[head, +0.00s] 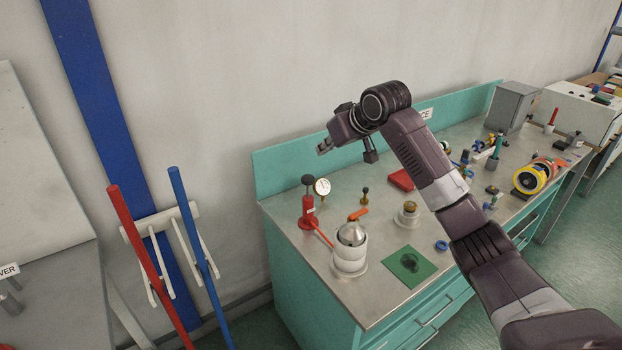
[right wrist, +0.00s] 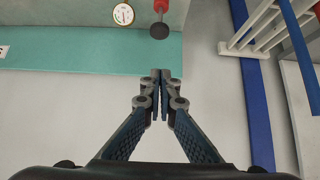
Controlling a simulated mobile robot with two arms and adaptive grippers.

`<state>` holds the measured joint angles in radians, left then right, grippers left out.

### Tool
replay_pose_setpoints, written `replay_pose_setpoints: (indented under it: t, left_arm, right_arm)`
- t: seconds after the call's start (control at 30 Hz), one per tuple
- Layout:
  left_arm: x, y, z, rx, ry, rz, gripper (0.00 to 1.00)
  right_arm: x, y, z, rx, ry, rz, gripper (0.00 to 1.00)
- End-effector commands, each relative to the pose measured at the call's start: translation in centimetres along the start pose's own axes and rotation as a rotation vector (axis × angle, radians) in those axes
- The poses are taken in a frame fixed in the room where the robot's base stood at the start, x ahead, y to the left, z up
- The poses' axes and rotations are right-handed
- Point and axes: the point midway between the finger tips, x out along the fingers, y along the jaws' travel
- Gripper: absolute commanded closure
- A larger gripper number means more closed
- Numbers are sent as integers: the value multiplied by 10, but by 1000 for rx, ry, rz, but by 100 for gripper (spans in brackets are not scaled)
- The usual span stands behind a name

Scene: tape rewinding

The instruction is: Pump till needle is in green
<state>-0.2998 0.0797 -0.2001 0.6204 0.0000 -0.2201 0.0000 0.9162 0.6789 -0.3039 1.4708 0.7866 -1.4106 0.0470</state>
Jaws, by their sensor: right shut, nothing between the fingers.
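A red hand pump (head: 309,208) with a dark round knob on top stands at the left back of the steel-topped bench. A round white gauge (head: 322,187) is beside it. The pump's dark knob (right wrist: 159,31) and the gauge (right wrist: 123,14) also show at the top of the right wrist view. The needle and any green zone are too small to read. My right gripper (head: 322,147) is above and behind the pump, apart from it. In the right wrist view its fingers (right wrist: 160,75) are shut together with nothing between them. My left gripper is not in view.
A white-and-silver canister (head: 350,248) with an orange lever stands in front of the pump. A green mat (head: 409,267), a brass-topped piece (head: 408,213) and a red block (head: 401,180) lie to the right. The bench's teal back panel (head: 290,166) rises behind.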

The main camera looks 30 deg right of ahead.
Motion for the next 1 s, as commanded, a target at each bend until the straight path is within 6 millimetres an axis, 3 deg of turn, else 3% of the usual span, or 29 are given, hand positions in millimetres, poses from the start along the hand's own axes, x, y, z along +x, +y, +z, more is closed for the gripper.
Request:
replay_pose_setpoints:
  t: [0.63, 1.0]
  left_arm:
    - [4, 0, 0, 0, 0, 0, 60]
    - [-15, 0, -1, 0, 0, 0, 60]
  right_arm:
    - [0, 2, 3, 14, -11, -6, 100]
    - [56, 2, 3, 16, -14, -7, 100]
